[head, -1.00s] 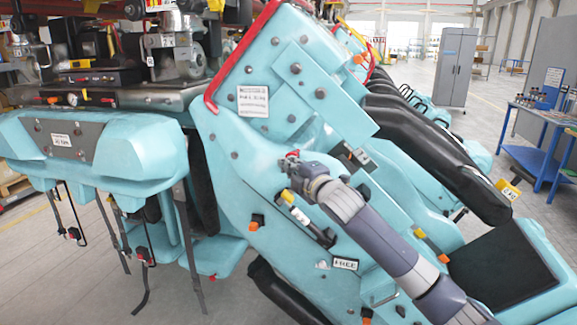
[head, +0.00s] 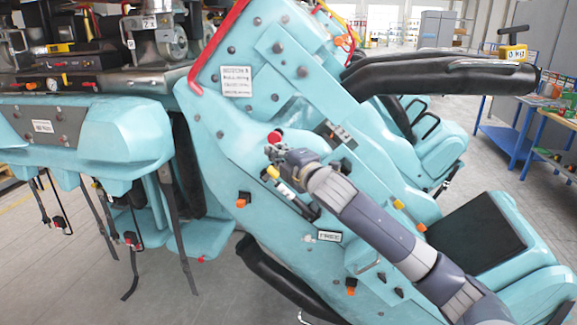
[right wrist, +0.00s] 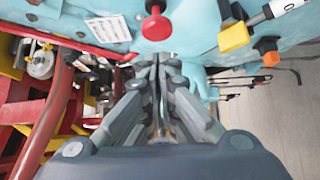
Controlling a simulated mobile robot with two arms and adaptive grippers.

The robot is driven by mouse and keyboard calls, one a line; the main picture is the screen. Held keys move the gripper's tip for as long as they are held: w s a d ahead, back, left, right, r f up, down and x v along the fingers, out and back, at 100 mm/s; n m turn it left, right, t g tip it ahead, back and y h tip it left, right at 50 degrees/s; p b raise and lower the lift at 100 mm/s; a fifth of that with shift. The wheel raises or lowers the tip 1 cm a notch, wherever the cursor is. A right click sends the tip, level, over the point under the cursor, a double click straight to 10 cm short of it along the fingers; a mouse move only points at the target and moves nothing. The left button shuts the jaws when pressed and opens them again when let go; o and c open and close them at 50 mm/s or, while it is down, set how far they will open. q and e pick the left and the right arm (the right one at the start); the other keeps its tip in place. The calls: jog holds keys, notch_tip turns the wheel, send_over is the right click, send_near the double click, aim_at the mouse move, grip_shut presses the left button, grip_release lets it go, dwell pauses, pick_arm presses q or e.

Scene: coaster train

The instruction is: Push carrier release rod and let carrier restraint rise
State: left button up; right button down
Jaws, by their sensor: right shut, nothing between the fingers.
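A red round knob on a short black rod (head: 274,137) sticks out from the teal carrier side (head: 262,145); it is large in the right wrist view (right wrist: 156,27). I take it for the release rod. My right gripper (head: 272,152) is shut and empty, its fingertips just short of the knob in the right wrist view (right wrist: 155,62), with a small gap showing. My left gripper is out of view.
A yellow-tipped lever (head: 272,172) sits just below the knob. A red tube (head: 222,45) edges the carrier, and a red frame (right wrist: 60,100) is left of my gripper. Blue workbenches (head: 510,130) stand at right.

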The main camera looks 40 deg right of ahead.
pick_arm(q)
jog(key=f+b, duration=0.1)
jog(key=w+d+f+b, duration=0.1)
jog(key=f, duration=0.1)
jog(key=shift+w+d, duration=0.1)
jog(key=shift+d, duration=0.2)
pick_arm(e)
jog(key=s+a, duration=0.1)
jog(key=s, duration=0.5)
jog(key=shift+s+r, duration=0.2)
jog(key=shift+a, duration=0.1)
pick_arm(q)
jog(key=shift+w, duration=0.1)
pick_arm(e)
jog(key=shift+f, duration=0.1)
